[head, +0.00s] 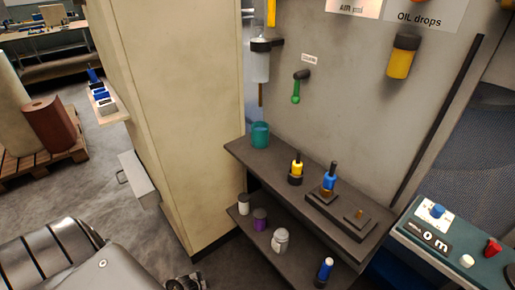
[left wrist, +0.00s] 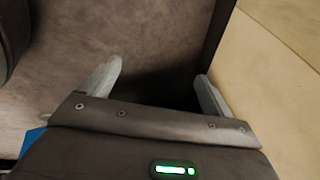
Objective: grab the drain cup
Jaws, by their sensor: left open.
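A teal cup (head: 260,136), which I take for the drain cup, stands upright at the left end of the upper dark shelf (head: 258,161) in the head view. My left gripper (left wrist: 155,85) is open in the left wrist view, with nothing between its fingers. Below it are brown-grey floor and a dark shadow; the cup does not show there. In the head view my left arm enters at the lower left, well below and left of the cup. My right gripper is not in view.
A clear bowl (head: 260,68) with a tube hangs above the cup, beside a green lever (head: 296,92). Yellow and blue-handled tools stand farther right on the shelf. The lower shelf holds several small containers. A beige cabinet (head: 185,110) stands left of the shelves.

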